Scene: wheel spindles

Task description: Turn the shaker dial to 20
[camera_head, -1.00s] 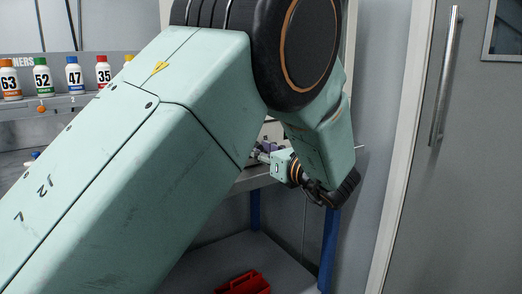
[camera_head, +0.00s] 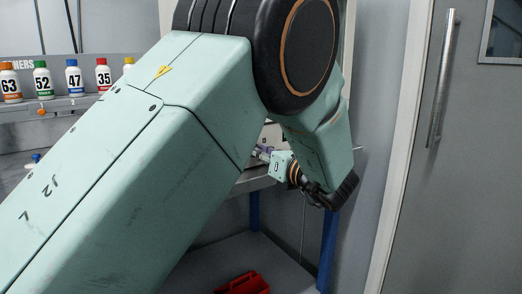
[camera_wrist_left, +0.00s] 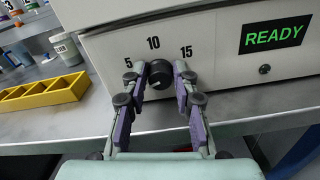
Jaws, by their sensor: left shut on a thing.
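The shaker (camera_wrist_left: 215,50) is a pale box with a green READY display (camera_wrist_left: 275,35) in the left wrist view. On its front is a black round dial (camera_wrist_left: 160,80), with 5, 10 and 15 printed around it. A 20 does not show. I cannot tell for sure which number the dial points to. My left gripper (camera_wrist_left: 160,68) has its purple-padded fingers on either side of the dial and is shut on it. In the head view the gripper (camera_head: 262,152) is small and partly hidden behind my left arm. My right gripper is not in view.
A yellow divided tray (camera_wrist_left: 42,93) and a white tub (camera_wrist_left: 66,48) stand left of the shaker. A small black knob (camera_wrist_left: 264,69) is below the display. Numbered bottles (camera_head: 74,78) stand on a back shelf.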

